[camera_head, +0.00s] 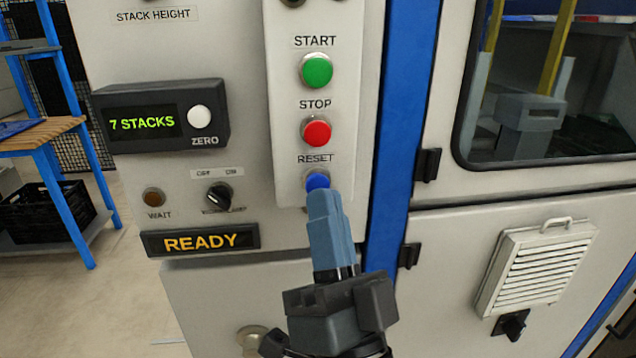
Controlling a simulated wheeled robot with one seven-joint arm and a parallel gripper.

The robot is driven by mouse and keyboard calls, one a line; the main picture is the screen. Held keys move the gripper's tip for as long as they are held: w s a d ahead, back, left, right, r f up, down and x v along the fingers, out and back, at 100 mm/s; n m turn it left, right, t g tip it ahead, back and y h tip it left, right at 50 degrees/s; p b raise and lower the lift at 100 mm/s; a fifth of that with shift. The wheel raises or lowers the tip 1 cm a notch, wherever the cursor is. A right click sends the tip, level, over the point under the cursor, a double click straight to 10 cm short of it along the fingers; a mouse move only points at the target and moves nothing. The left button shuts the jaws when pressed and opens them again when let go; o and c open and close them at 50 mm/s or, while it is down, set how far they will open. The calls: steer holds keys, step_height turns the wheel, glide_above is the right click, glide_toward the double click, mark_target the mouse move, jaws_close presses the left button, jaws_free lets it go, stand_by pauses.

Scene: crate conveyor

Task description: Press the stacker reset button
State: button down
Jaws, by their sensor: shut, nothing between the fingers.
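The blue reset button (317,181) sits under the RESET label at the bottom of the light button panel (347,150). The green start button (317,71) and the red stop button (317,132) are above it. My gripper (322,197) is shut and empty, with its blue-grey fingertips right at the lower edge of the reset button in the picture. The fingers hide the button's lower part. I cannot tell whether they touch it or whether it is pressed in.
A counter box (160,117) reading "7 STACKS" has a white ZERO button (200,117). A sign (201,240) reads "READY". A black selector knob (218,196) and an amber WAIT lamp (154,198) are left of the panel. A blue post (399,130) stands to the right.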

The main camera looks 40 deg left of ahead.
steer(key=shift+d, duration=0.1)
steer(key=s+d+p, duration=0.1)
steer(key=s+d, duration=0.2)
steer(key=shift+s+d+p, duration=0.1)
steer(key=shift+d+p, duration=0.25)
stand_by(0.9)
steer(key=s+d+f+m+t+h, duration=0.1)
steer(key=d+f+t+h, duration=0.1)
steer(key=d+f+h, duration=0.7)
steer(key=s+d+f+m+t+h, duration=0.25)
steer(key=d+f, duration=0.35)
steer(key=d, duration=0.7)
steer(key=s+d+f+g+h, duration=0.2)
steer(key=s+d+h, duration=0.3)
steer(key=s+d, duration=0.3)
steer(key=s+d+f+g+h, duration=0.2)
steer(key=s+d+g+h, duration=0.1)
steer(key=s+d+h, duration=0.2)
steer(key=s+d, duration=0.2)
steer(key=s, duration=0.2)
steer(key=shift+s+d+h, duration=0.3)
steer(key=shift+d+h, duration=0.05)
